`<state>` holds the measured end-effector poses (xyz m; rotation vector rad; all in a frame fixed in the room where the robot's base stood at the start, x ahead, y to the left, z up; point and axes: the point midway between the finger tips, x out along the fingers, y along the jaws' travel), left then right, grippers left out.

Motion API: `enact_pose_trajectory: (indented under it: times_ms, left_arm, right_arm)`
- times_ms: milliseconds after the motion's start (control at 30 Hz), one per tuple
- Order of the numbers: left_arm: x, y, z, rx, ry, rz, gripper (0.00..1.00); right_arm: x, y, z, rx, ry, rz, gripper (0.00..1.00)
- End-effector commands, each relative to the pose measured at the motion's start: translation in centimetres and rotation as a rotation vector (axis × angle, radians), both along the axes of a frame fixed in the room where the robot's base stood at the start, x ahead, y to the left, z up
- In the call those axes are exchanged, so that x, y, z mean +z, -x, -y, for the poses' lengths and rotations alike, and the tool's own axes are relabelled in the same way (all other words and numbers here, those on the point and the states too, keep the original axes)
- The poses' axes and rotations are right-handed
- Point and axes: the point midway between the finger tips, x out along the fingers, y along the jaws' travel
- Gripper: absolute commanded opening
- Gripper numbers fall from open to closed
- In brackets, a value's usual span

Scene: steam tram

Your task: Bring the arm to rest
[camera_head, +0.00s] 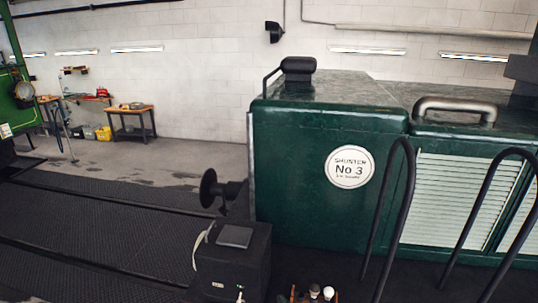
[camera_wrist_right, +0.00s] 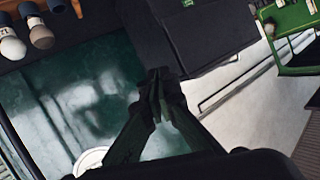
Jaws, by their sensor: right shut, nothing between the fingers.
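My right gripper (camera_wrist_right: 157,92) shows in the right wrist view, its two dark fingers closed together at the tips with nothing between them. Behind it in that view are a glossy dark green panel (camera_wrist_right: 75,105) and a black box (camera_wrist_right: 205,40) with a small green label. I cannot make out either gripper clearly in the head view. My left gripper is in neither view.
The green locomotive body (camera_head: 300,220) with a round "Shunter No 3" plate (camera_head: 350,167) fills the right. Black curved handrails (camera_head: 400,200) stand before it. The black box (camera_head: 235,265) and a few small items (camera_head: 315,292) are at the bottom. A workbench (camera_head: 130,112) stands far left.

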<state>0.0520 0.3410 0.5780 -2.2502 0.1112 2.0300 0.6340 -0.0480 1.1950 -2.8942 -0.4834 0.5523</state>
Motion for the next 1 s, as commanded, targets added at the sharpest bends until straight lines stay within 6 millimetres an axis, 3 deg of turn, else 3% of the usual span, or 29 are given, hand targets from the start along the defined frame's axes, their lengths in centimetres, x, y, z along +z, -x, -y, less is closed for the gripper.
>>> enact_pose_trajectory:
  times_ms: [33, 100, 267, 400, 600, 1000]
  left_arm:
    - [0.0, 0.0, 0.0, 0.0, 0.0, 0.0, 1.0]
    - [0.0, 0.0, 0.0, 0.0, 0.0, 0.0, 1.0]
    - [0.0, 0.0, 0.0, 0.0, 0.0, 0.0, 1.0]
    - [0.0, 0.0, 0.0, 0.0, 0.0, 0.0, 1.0]
    - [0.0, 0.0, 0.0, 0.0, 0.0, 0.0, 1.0]
    - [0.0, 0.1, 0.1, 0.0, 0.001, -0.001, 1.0]
  right_arm:
    - [-1.9, 1.8, 3.0, -0.048, 0.019, -0.059, 0.0]
    - [-4.2, 4.3, 6.9, -0.102, 0.061, -0.137, 0.0]
    - [-8.9, 11.4, 15.0, -0.187, 0.157, -0.32, 0.0]
    - [-11.8, 18.7, 20.9, -0.226, 0.237, -0.48, 0.0]
    - [-13.6, 26.7, 25.7, -0.235, 0.314, -0.639, 0.0]
    - [-14.0, 37.3, 30.4, -0.217, 0.399, -0.834, 0.0]
